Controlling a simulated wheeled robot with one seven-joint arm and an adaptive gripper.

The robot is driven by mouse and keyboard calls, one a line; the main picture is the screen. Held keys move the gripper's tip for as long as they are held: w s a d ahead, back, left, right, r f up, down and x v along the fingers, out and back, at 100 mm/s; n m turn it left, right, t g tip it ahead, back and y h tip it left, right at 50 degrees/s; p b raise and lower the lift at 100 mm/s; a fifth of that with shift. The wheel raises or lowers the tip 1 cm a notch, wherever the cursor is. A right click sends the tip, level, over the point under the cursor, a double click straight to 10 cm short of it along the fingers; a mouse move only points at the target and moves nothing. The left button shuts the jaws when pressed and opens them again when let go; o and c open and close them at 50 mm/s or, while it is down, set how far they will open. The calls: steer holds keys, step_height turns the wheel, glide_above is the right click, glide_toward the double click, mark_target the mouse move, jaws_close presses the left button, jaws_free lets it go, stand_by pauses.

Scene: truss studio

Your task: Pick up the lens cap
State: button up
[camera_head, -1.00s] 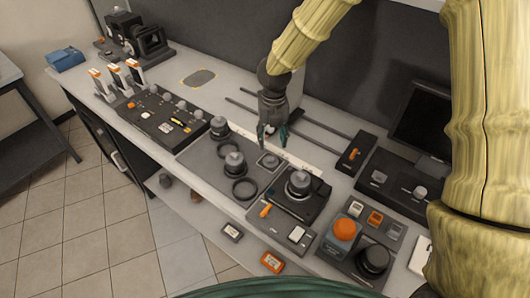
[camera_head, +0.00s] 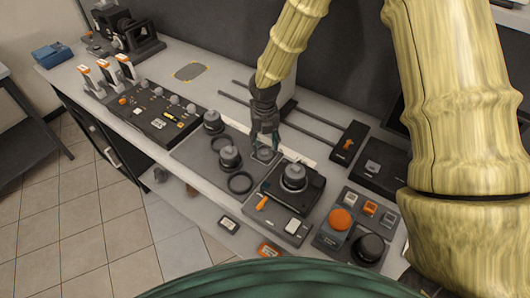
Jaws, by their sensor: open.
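A small dark round disc, which looks like the lens cap (camera_head: 265,154), lies on a grey panel (camera_head: 194,152) on the long desk. My gripper (camera_head: 265,147) points down over it, its two fingers open and spread close above the disc. The fingertips partly cover the disc's far side. I cannot tell whether they touch it. Nothing shows held between the fingers.
Dark rings (camera_head: 240,182) and lens-like cylinders (camera_head: 229,157) stand left of the disc. A black unit with a round knob (camera_head: 293,177) is close on the right. Rails (camera_head: 235,103) run behind. A control panel (camera_head: 157,120) lies farther left.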

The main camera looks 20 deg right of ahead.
mark_target(265, 151)
steer(key=shift+w+d+f+p, duration=0.15)
steer(key=shift+f+p, duration=0.35)
steer(key=shift+f, duration=0.25)
steer(key=shift+f+p, duration=0.45)
steer(key=shift+f, duration=0.95)
steer(key=c, duration=0.9)
